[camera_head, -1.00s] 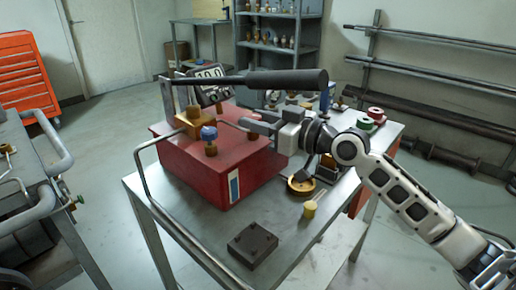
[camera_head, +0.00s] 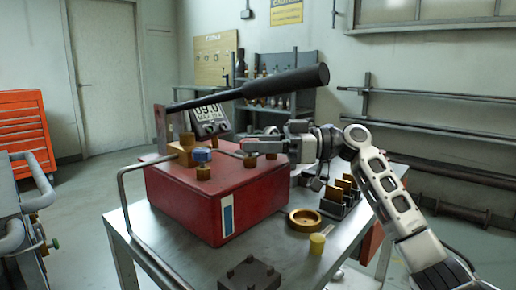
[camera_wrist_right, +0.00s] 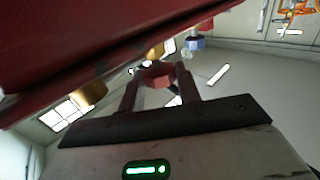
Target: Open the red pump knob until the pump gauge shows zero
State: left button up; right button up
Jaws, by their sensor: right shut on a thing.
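The red pump box (camera_head: 225,200) stands on a grey metal table, with a long black lever (camera_head: 285,82) raised above it. The pump gauge (camera_head: 209,113) is a tilted digital display behind the box top; it seems to read 09.0, though the digits are small. My right gripper (camera_head: 261,147) reaches in from the right over the box top. In the right wrist view its two fingers are shut on the red knob (camera_wrist_right: 157,74). My left gripper is not in view.
A brass dish (camera_head: 304,219), a small yellow-topped part (camera_head: 317,243) and a dark block (camera_head: 249,275) lie on the table (camera_head: 165,238). A dark slotted holder (camera_head: 340,205) stands right of the box.

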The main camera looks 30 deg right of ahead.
jog(key=shift+n+g+y, duration=0.3)
jog(key=shift+n+g, duration=0.2)
jog(key=shift+g, duration=0.2)
jog(key=o, duration=1)
jog(key=shift+c, duration=0.2)
jog(key=shift+f, duration=0.1)
